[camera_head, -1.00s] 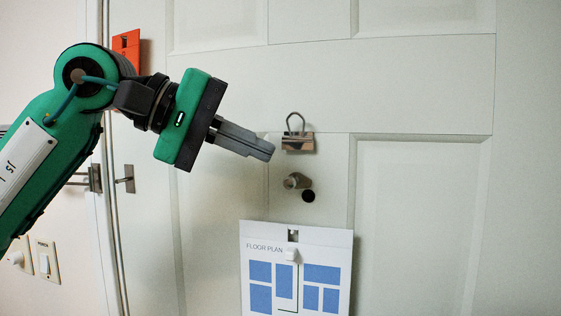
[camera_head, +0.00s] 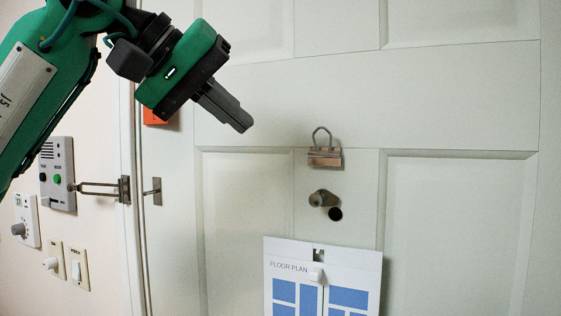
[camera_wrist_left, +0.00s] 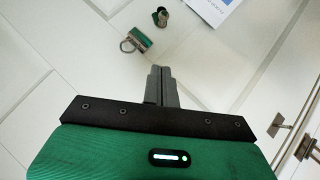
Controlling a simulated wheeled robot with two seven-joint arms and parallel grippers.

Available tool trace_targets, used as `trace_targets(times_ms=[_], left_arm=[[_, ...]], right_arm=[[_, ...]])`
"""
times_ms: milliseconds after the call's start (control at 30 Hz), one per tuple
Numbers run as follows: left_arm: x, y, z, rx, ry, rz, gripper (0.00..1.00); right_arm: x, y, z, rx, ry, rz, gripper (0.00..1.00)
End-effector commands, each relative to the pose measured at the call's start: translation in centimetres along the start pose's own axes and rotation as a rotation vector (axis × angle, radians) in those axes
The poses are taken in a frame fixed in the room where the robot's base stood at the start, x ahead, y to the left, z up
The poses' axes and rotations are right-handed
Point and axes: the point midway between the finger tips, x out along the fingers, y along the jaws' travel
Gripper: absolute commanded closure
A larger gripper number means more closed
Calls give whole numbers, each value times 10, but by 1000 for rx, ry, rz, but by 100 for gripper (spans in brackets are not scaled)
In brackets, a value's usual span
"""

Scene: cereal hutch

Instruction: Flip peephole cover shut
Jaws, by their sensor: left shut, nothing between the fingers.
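The peephole is a dark round hole (camera_head: 335,214) in the white door (camera_head: 440,100). A short bronze-brown metal piece (camera_head: 322,198), which looks like the peephole cover, sits at its upper left and leaves the hole exposed. In the left wrist view the metal piece (camera_wrist_left: 160,16) shows near the top, with a greenish reflection. My left gripper (camera_head: 246,128) is shut and empty, up and left of the peephole, apart from the cover. Its closed fingers also show in the left wrist view (camera_wrist_left: 160,69). My right gripper is in neither view.
A metal clip with a wire loop (camera_head: 324,157) is on the door just above the peephole. A floor plan sheet (camera_head: 290,270) hangs below it. A door latch (camera_head: 105,190), an intercom panel (camera_head: 57,172) and switches (camera_head: 76,268) are at the left. The door's right side is clear.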

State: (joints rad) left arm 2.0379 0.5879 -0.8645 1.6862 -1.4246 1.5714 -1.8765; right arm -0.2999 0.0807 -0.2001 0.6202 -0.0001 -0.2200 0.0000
Motion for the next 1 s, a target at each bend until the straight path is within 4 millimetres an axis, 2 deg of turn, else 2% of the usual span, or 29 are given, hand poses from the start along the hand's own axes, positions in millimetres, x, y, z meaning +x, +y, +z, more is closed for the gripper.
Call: trace_targets(times_ms=[167, 533, 733, 1000], left_arm=[[22, 1, -1, 1, -3, -1, 100], [100, 2, -1, 0, -4, -1, 100], [118, 1, 21, 1, -4, 0, 100], [126, 0, 29, 0, -1, 1, 100]], right_arm=[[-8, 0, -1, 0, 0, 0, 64], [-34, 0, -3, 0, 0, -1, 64], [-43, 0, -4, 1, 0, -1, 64], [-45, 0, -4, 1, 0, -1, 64]])
